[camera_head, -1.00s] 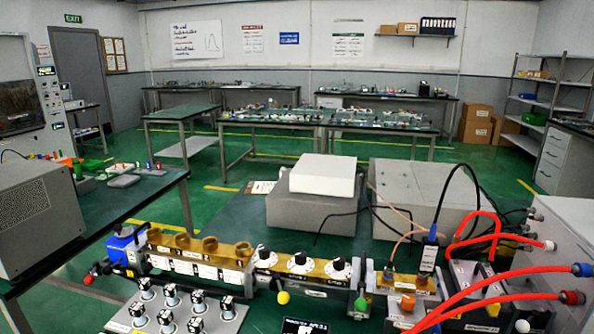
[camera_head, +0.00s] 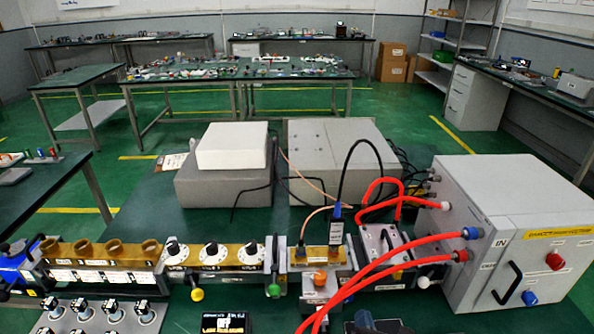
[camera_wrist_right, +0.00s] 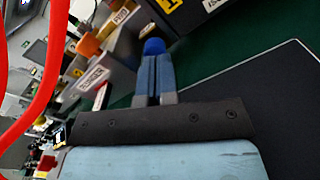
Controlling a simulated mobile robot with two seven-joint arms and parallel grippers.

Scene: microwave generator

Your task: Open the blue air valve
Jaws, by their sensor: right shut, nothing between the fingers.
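A blue round knob (camera_head: 530,297) sits low on the front of the grey-white cabinet (camera_head: 470,190) at the right, below a red round knob (camera_head: 555,261). A blue hose fitting (camera_head: 472,233) is on the cabinet's left side. I cannot tell for sure which blue part is the air valve. My right gripper (camera_head: 363,318) shows at the bottom edge, left of the cabinet and apart from it. Its fingers (camera_wrist_right: 153,75) are shut and empty in the right wrist view. A blue rounded tip (camera_wrist_right: 153,46) shows at their end; whether it is part of them is unclear.
Red hoses (camera_head: 400,262) arch from the cabinet across the bench, close to my right gripper; they also show in the right wrist view (camera_wrist_right: 45,85). A black handle (camera_head: 507,283) sticks out from the cabinet front. A brass waveguide row (camera_head: 110,252) runs along the bench's left.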

